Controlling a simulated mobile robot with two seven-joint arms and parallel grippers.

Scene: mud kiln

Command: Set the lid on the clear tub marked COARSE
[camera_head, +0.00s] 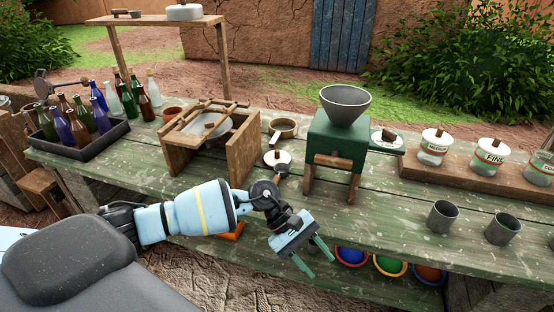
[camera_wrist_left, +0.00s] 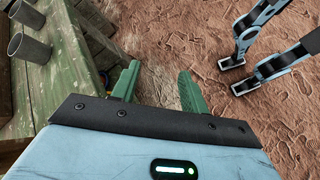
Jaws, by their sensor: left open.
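The clear tub with a green label starting "CO" (camera_head: 541,172) stands at the right edge of the head view, cut off by the frame. No white lid shows on its visible part. A round white lid-like piece with a dark knob (camera_head: 277,158) lies on the bench left of the green grinder; I cannot tell for sure that it is the lid. My left gripper (camera_head: 320,265) is open and empty, in front of the bench's near edge, well away from both. In the left wrist view its two green fingers (camera_wrist_left: 159,78) stand apart over bare ground.
Tubs marked MEDIUM (camera_head: 433,152) and FINE (camera_head: 488,158) wear white lids on a wooden riser (camera_head: 455,178). The green grinder (camera_head: 336,140) stands mid-bench. Two grey cups (camera_head: 442,216) (camera_head: 502,229) stand near the front edge. Coloured bowls (camera_head: 390,265) sit below. A bottle crate (camera_head: 85,147) is left.

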